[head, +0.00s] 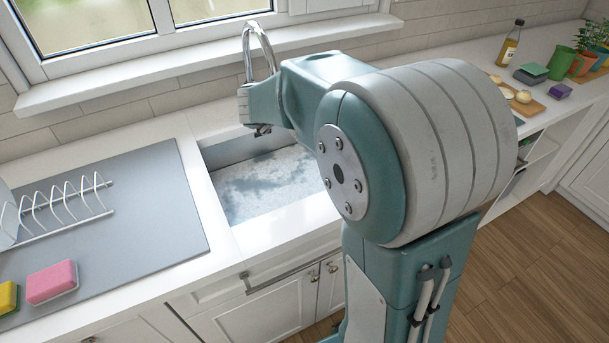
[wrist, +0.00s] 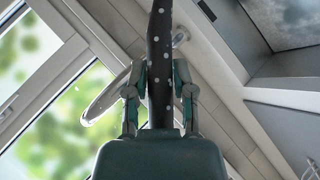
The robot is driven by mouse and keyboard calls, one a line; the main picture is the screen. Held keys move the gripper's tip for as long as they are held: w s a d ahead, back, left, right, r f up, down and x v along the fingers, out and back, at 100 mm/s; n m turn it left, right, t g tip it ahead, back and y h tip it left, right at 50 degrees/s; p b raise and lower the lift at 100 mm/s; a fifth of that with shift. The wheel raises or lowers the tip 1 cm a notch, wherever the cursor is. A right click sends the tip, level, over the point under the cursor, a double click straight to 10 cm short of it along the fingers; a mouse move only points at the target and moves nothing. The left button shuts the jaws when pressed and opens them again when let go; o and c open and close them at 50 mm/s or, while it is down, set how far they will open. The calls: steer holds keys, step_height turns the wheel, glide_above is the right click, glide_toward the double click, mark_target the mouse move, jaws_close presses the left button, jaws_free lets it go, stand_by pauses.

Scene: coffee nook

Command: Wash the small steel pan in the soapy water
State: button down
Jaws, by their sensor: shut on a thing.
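My gripper (wrist: 160,88) is shut on a long dark thing with pale dots (wrist: 159,40) in the wrist view. It runs up between the two fingers and out of the top of the picture; I cannot tell whether it is the pan's handle. No steel pan body shows in either view. In the head view my arm hides most of the gripper, near the sink's back edge. The soapy water (head: 265,184) lies in the sink (head: 238,149), with patches of pale foam, partly hidden by my arm.
A chrome faucet (head: 262,40) stands behind the sink, close to my arm. A dish rack (head: 65,205), a pink sponge (head: 52,282) and a yellow sponge (head: 8,297) are left.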

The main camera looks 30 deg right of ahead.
steer(key=shift+r, duration=2.65)
